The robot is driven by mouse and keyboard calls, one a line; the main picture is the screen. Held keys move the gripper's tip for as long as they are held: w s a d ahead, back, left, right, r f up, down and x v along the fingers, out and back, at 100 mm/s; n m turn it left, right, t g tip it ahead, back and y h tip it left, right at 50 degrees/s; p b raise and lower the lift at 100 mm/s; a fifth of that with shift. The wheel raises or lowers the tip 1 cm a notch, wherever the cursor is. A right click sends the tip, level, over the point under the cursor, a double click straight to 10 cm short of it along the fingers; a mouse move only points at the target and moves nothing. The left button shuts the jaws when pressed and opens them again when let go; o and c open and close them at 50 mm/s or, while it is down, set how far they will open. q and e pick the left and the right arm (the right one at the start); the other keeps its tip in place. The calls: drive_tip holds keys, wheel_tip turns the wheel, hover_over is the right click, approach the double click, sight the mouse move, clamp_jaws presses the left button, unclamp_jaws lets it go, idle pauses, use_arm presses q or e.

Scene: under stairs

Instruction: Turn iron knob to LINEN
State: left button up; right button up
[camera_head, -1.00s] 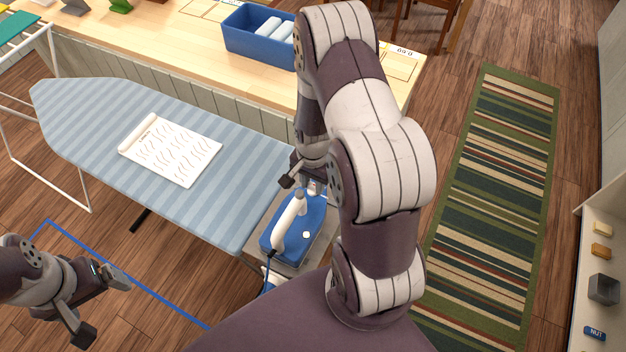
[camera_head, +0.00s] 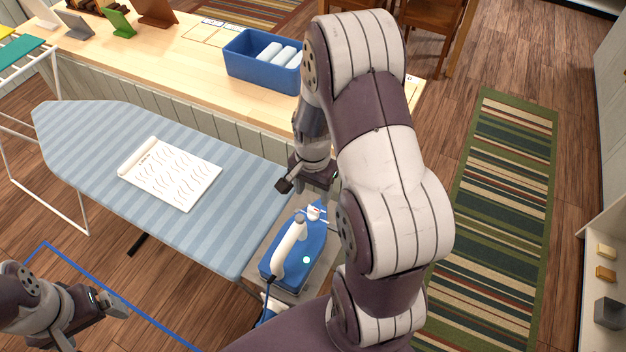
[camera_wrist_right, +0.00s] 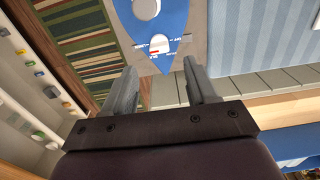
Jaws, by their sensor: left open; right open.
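The blue iron (camera_head: 311,252) with a white handle lies on a grey rest at the right end of the ironing board. Its white knob (camera_head: 315,212) sits near the tip; it also shows in the right wrist view (camera_wrist_right: 159,42), with a red mark and small lettering around it, too small to read surely. My right gripper (camera_head: 308,182) is beyond the iron's tip, open and empty. In its wrist view the fingers (camera_wrist_right: 160,78) stand apart on either side of the tip in the picture, short of the knob. My left gripper (camera_head: 94,323) is open and empty at lower left.
The striped ironing board (camera_head: 90,135) carries a printed sheet (camera_head: 172,172). A wooden counter (camera_head: 180,60) behind holds a blue bin (camera_head: 250,68) of white rolls. A striped rug (camera_head: 505,200) and shelf (camera_head: 590,290) are at right. My right arm hides part of the counter.

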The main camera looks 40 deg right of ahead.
sight(313, 209)
wheel_tip(313, 209, up, 6)
drive_tip(key=shift+f, duration=0.1)
idle(0.4)
